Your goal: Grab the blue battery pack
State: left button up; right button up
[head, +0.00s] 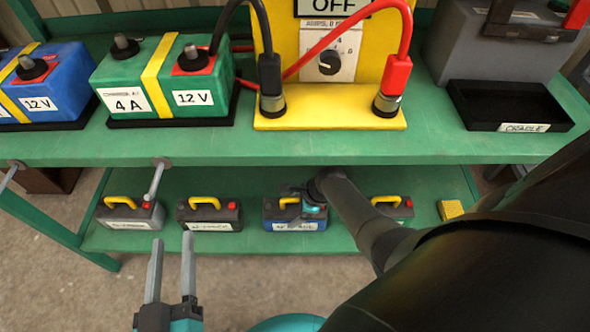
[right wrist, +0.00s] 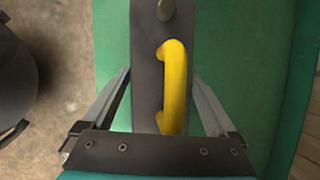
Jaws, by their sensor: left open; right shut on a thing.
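The blue battery pack (head: 312,224) sits on the lower green shelf, with a dark top, a yellow handle and a white label on its front. My right gripper (head: 306,203) reaches down over it from above and hides part of its top. In the right wrist view, the dark top of the pack (right wrist: 146,80) and its yellow handle (right wrist: 175,88) lie between the two fingers, which are shut on its sides. My left gripper (head: 172,242) is open and empty, in front of the lower shelf at the left.
Dark packs with yellow handles stand on the lower shelf (head: 255,180): two at left (head: 130,213) (head: 210,214), and a green-sided one (head: 393,207) at right. A yellow block (head: 451,209) lies farther right. The upper shelf (head: 330,145) overhangs, bearing large batteries (head: 165,85), a yellow switch panel (head: 290,60) and a black cradle (head: 510,103).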

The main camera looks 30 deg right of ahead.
jog(key=shift+s, duration=0.1)
grip_shut()
jog(key=shift+w+r, duration=0.2)
jog(key=shift+w, duration=0.1)
jog(key=shift+r, duration=0.1)
